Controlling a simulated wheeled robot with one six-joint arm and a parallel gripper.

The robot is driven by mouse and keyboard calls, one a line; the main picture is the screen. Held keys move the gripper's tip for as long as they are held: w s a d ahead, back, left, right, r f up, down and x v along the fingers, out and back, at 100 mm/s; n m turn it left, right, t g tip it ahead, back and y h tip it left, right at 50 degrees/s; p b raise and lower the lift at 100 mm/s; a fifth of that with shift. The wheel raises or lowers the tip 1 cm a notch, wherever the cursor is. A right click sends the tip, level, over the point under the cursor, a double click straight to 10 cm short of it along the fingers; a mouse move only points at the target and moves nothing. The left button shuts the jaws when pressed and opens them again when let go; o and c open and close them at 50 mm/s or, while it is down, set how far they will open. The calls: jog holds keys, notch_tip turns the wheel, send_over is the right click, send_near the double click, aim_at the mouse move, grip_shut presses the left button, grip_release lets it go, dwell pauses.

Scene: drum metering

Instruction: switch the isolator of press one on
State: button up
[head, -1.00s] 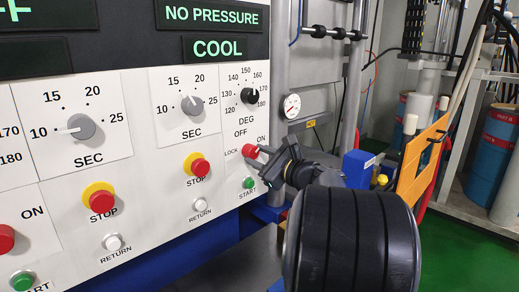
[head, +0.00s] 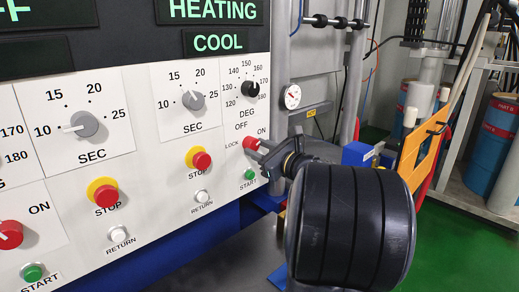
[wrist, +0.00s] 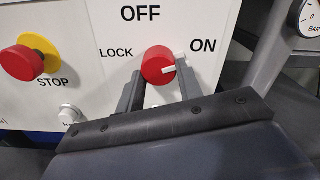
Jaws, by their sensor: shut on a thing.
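The isolator is a red round knob (wrist: 157,66) on the white panel, among the printed words LOCK, OFF and ON. Its white pointer mark points right, towards ON. In the head view the same red knob (head: 250,143) sits at the panel's right side, below the DEG dial. My gripper (wrist: 160,76) is shut on the knob, one grey finger on each side of it. In the head view my gripper (head: 263,150) reaches the knob from the right. My dark wrist hides part of the scene behind it.
A green START button (head: 249,174) is just below the isolator. A red STOP button (head: 201,160) on yellow and a white RETURN button (head: 201,196) are to its left. The display (head: 213,10) reads HEATING, with COOL below. A gauge (head: 293,97) is at the right.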

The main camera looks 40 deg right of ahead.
jog(key=o, duration=1)
jog(key=shift+s, duration=0.1)
jog(key=s, duration=0.3)
jog(key=s+d, duration=0.1)
jog(key=s, duration=0.3)
jog(key=s+b, duration=0.1)
jog(key=s, duration=0.2)
jog(key=shift+s+d, duration=0.25)
jog(key=w, duration=0.3)
jog(key=w+a, duration=0.1)
jog(key=w, duration=0.2)
jog(key=w+p, duration=0.1)
jog(key=w, duration=0.3)
jog(key=shift+a, duration=0.2)
jog(key=shift+w+f, duration=0.1)
jog(key=shift+w, duration=0.3)
